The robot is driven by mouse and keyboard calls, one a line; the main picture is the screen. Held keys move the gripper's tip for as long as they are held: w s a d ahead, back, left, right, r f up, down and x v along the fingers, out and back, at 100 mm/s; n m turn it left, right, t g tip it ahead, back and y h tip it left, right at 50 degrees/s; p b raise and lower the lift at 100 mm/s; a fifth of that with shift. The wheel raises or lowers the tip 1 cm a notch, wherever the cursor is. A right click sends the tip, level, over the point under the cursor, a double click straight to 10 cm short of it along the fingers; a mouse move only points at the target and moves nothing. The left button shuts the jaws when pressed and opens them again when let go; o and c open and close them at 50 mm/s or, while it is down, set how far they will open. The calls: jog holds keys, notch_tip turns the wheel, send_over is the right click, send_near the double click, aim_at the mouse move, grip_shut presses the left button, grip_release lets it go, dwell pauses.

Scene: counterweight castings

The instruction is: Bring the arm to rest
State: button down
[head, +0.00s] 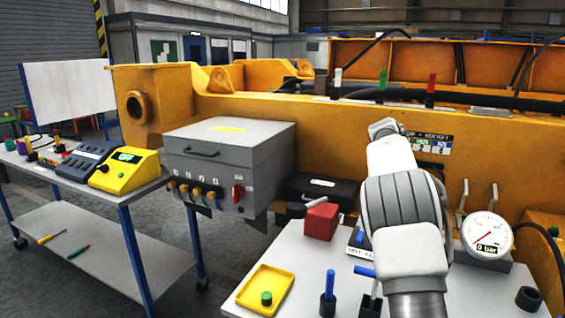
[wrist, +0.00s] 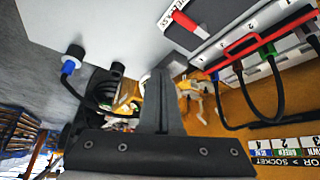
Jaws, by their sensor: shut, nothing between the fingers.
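My gripper (wrist: 160,85) shows in the wrist view as a dark bar with its two fingers together in the middle. It is shut and holds nothing. In the head view my arm rises from the lower right in front of the yellow casting (head: 290,115), and the gripper itself cannot be made out there. In the wrist view a grey box with a blue plug (wrist: 70,65) and a panel with a red handle (wrist: 258,45) and colored cables are beyond the fingers. I cannot tell the distance from the fingertips to them.
A grey table (head: 325,270) below my arm bears a red block (head: 321,221), a yellow tray (head: 247,296) and a pressure gauge (head: 486,235). A grey switch box (head: 225,150) stands left of it. A cart (head: 90,235) stands further left, with open floor beyond.

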jog(key=s+a+r+n+t+y+p, duration=0.2)
jog(key=s+a+r+n, duration=0.35)
jog(key=s, duration=0.45)
jog(key=s+a+r+n+t+y+p, duration=0.1)
jog(key=s+a+r+n+t+y, duration=0.2)
jog(key=s+a+r, duration=0.55)
jog(key=s+a+f+n+p, duration=0.1)
jog(key=s+a+f+n, duration=0.2)
jog(key=s, duration=0.6)
jog(key=s+a+f+n+y+p, duration=0.1)
jog(key=s+a+f+n, duration=0.2)
jog(key=s, duration=0.7)
jog(key=a+n, duration=0.2)
jog(key=shift+s+n+t, duration=0.15)
jog(key=shift+n+t, duration=0.15)
jog(key=shift+n, duration=0.05)
jog(key=shift+d+f, duration=0.1)
